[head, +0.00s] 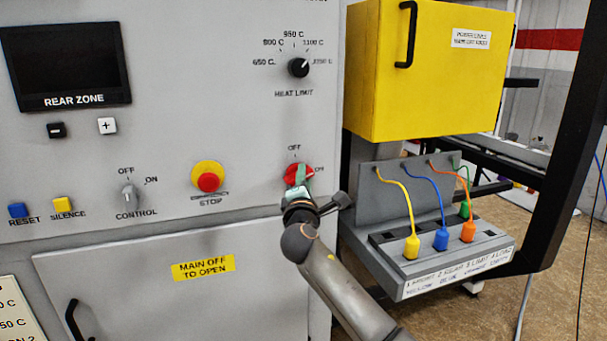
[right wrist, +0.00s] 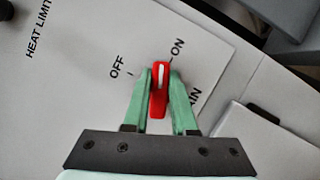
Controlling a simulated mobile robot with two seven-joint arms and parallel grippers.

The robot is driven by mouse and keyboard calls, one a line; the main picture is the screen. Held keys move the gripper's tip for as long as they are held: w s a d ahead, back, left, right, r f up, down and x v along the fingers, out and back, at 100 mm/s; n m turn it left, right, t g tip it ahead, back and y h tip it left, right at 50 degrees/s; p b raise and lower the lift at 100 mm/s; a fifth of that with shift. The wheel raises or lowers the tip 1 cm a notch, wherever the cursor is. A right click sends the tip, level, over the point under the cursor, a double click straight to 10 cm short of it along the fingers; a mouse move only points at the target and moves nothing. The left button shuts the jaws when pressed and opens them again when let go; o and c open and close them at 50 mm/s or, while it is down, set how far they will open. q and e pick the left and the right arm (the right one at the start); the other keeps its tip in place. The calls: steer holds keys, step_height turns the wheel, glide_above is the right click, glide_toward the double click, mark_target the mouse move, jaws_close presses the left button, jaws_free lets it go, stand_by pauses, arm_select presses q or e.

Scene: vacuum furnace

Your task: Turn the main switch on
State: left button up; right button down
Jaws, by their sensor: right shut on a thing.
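The main switch (head: 292,175) is a red rotary knob on the grey panel, with OFF printed above it and ON to its right. In the right wrist view its red handle (right wrist: 160,103) has a white line. The line points up in that view, between the OFF and ON marks and seemingly nearer ON. My right gripper (head: 300,183) is shut on the handle, with one green finger on each side in the right wrist view (right wrist: 158,88). It partly hides the knob in the head view. My left gripper is not in view.
Left of the switch are a red emergency stop (head: 208,182) on yellow and the control knob (head: 128,197). The heat limit knob (head: 298,68) is above. A yellow box (head: 430,90) and a grey stand (head: 440,285) with coloured plugs stand to the right.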

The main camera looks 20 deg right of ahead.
steer(key=shift+m+g+p, duration=0.35)
steer(key=shift+m+g, duration=0.05)
steer(key=shift+m, duration=0.6)
steer(key=shift+m+p, duration=0.35)
steer(key=shift+m, duration=0.25)
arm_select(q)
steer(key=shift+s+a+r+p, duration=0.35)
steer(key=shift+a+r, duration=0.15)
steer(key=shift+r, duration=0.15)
arm_select(e)
steer(key=shift+f+m+g, duration=0.15)
steer(key=shift+m+g, duration=0.35)
steer(key=shift+m, duration=0.1)
steer(key=c, duration=0.7)
jaws_free()
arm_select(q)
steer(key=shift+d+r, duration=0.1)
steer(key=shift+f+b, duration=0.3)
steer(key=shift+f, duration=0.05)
arm_select(e)
steer(key=v, duration=1.2)
steer(key=shift+s, duration=0.3)
